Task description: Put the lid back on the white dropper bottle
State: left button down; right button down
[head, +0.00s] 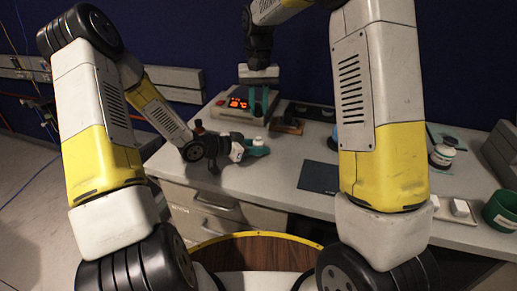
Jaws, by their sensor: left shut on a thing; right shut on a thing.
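The white dropper bottle (258,141) is small in the head view, above the left part of the grey bench. My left gripper (257,150) comes in from the left with teal fingers and is shut on the bottle, which looks upright. My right gripper (258,106) hangs from above with its teal fingers pointing down, just over the bottle and apart from it in the picture. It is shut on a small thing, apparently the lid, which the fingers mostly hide.
A device with a red display (238,103) stands behind the grippers, with a brown block (288,126) to its right. A dark mat (319,176) lies mid-bench. A jar (442,154), a white block (460,208) and a green container (501,211) stand at the right.

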jog(key=shift+f, duration=0.1)
dwell(0.4)
jog(key=shift+f, duration=2.4)
jog(key=shift+f, duration=0.9)
jog(key=shift+f, duration=0.55)
